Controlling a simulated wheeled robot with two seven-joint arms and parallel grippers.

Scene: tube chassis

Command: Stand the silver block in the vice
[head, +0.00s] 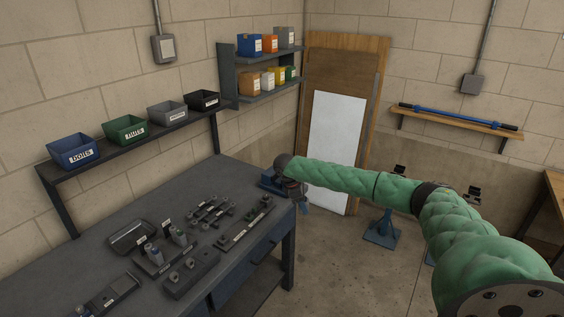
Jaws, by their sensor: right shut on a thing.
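The blue vice (267,184) sits at the far right corner of the workbench, partly covered by my arm. My right gripper (294,192) is at the vice, at the end of my green right arm that comes in from the right. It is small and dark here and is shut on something. The silver block cannot be made out on its own; the wrist and gripper hide that spot. Whether it touches the vice or stands upright cannot be told. My left gripper is not in view.
The dark workbench (90,265) carries a tray (131,237), a block holding small cylinders (165,255) and several dark fixtures (210,212). Labelled bins, including a blue one (73,152), stand on a wall shelf behind. Bare benchtop lies left of the tray. A blue stand (382,230) is on the floor.

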